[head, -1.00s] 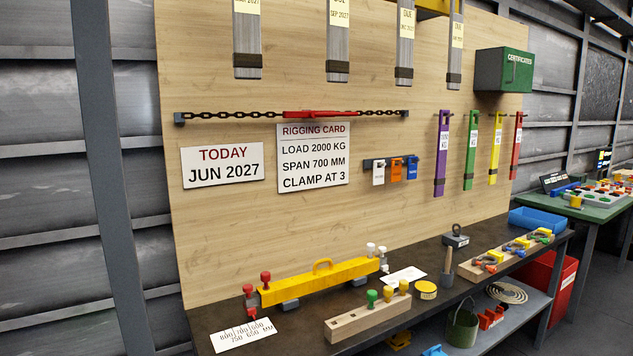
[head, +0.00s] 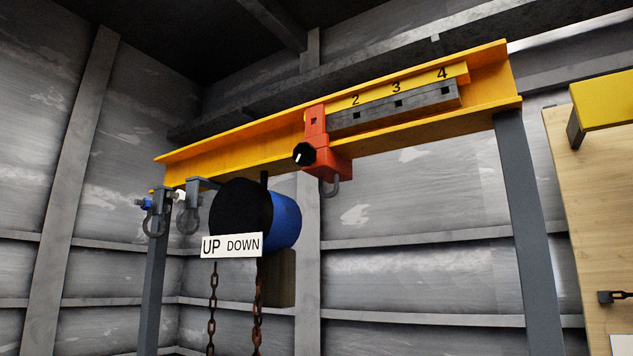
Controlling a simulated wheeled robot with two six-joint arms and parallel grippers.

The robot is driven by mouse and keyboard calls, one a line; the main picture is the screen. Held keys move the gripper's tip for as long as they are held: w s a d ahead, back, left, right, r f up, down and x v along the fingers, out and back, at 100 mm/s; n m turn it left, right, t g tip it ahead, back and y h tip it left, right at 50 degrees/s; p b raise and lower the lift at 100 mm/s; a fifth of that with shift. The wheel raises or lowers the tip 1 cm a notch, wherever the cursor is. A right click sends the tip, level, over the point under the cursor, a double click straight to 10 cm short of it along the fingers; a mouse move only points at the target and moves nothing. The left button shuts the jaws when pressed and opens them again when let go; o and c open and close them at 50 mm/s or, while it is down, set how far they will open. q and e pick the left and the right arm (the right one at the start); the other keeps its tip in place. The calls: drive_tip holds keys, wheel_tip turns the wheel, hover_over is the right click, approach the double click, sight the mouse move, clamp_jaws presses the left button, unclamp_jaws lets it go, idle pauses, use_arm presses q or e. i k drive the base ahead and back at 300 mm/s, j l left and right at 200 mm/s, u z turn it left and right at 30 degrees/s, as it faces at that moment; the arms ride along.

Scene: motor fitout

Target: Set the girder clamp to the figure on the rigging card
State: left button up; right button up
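The red girder clamp (head: 324,145) sits on the yellow girder (head: 230,153), left of the 2 mark on its scale. A grey bar with square holes (head: 395,104) runs right from the clamp, under the figures 2, 3 and 4 (head: 396,87). The clamp has a black knob (head: 304,154) with a white pointer line, and a grey hook or shackle (head: 330,187) below. The figure at the clamp itself is hidden or not shown. The rigging card is out of view now; earlier it read "CLAMP AT 3". Neither gripper is in view.
A blue and black hoist (head: 270,218) hangs left of the clamp, with an UP/DOWN sign (head: 231,246) and rusty chains (head: 257,310). Two grey shackles (head: 188,212) hang at the girder's left end. Grey posts (head: 528,230) hold the girder. A wooden board (head: 600,200) stands at right.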

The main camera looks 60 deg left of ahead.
sight(330, 167)
drive_tip(key=u, duration=1.7)
drive_tip(key=i+j, duration=0.1)
drive_tip(key=u, duration=0.05)
